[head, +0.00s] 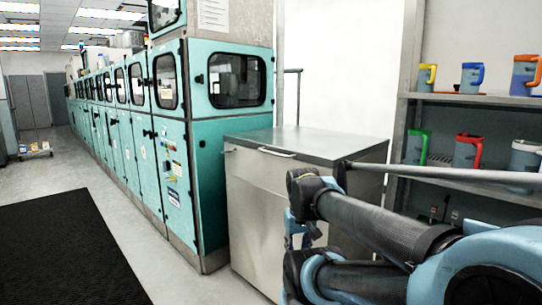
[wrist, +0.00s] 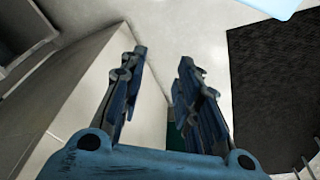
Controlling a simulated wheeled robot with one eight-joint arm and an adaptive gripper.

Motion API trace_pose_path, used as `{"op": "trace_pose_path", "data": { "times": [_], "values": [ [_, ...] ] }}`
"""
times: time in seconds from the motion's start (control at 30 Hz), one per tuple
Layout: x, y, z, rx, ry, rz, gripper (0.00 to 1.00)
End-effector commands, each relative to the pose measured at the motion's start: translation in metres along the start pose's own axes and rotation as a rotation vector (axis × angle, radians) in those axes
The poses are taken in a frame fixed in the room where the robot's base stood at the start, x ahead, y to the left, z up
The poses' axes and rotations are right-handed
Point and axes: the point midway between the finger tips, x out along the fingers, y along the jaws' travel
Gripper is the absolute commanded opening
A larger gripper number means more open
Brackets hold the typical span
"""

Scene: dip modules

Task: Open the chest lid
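The chest (head: 252,205) is a light metal box at the centre of the head view. Its dark grey lid (head: 310,140) lies flat and closed on top. A pale handle (head: 276,152) sits at the lid's front edge. My gripper (wrist: 163,56) is open in the wrist view, its two blue fingers apart with nothing between them. In the head view its blue parts show small in front of the chest, below the lid's level and right of the handle; my arm partly hides them and the chest's right side. I cannot tell whether they touch the chest.
A row of teal machine cabinets (head: 212,150) stands left of the chest. Metal shelves (head: 480,98) with coloured-handled jugs stand at the right. A black mat (head: 70,250) lies on the floor at left, also in the wrist view (wrist: 275,85). Grey floor between mat and cabinets is clear.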

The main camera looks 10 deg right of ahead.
Motion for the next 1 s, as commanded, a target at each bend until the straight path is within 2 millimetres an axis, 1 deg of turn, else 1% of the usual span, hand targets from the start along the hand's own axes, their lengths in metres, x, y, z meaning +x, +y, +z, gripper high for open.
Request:
{"op": "trace_pose_path", "data": {
  "times": [0.17,0.27,0.4,0.57,0.67,0.7,0.77,0.8,0.87,1.0],
  "values": [
    [-0.018,0.014,-0.030,-0.082,-0.019,0.100,0.30],
    [-0.031,0.024,-0.054,-0.140,-0.027,0.183,0.30],
    [-0.049,0.035,-0.091,-0.218,-0.033,0.301,0.30],
    [-0.068,0.039,-0.139,-0.301,-0.028,0.437,0.30],
    [-0.080,0.037,-0.171,-0.349,-0.019,0.523,0.30],
    [-0.084,0.035,-0.183,-0.368,-0.014,0.558,0.30],
    [-0.091,0.031,-0.203,-0.395,-0.005,0.609,0.30],
    [-0.095,0.028,-0.216,-0.412,0.002,0.644,0.30],
    [-0.102,0.021,-0.235,-0.436,0.014,0.696,0.30],
    [-0.116,0.001,-0.279,-0.488,0.048,0.817,0.30]
  ]
}}
